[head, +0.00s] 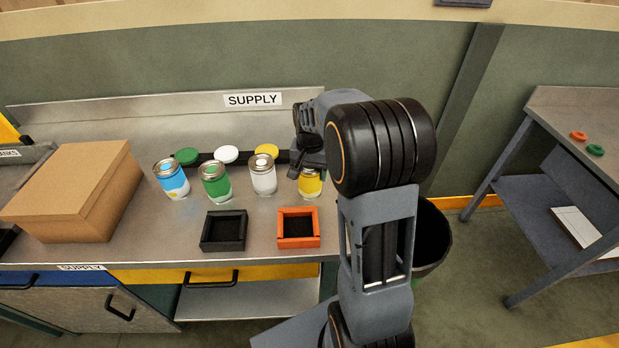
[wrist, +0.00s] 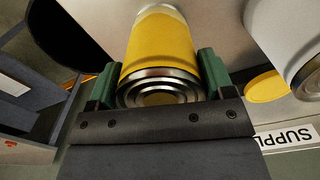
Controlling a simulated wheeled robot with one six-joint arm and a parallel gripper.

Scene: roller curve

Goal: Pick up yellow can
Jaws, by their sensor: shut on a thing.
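The yellow can (head: 310,185) stands at the right end of a row of cans on the supply bench, partly hidden behind my arm in the head view. In the wrist view the yellow can (wrist: 160,50) lies between the two green fingers of my gripper (wrist: 158,88), with its metal rim towards the camera. My gripper is shut on it. In the head view my gripper (head: 308,162) is at the can's top, mostly covered by my wrist. I cannot tell whether the can's base touches the bench.
A white can (head: 263,178), a green can (head: 215,183) and a blue can (head: 171,181) stand to the left. An orange tray (head: 298,241) and a black tray (head: 223,246) lie in front. Lids lie behind the cans. A cardboard box (head: 75,195) is at left; a dark bin (head: 432,240) stands right.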

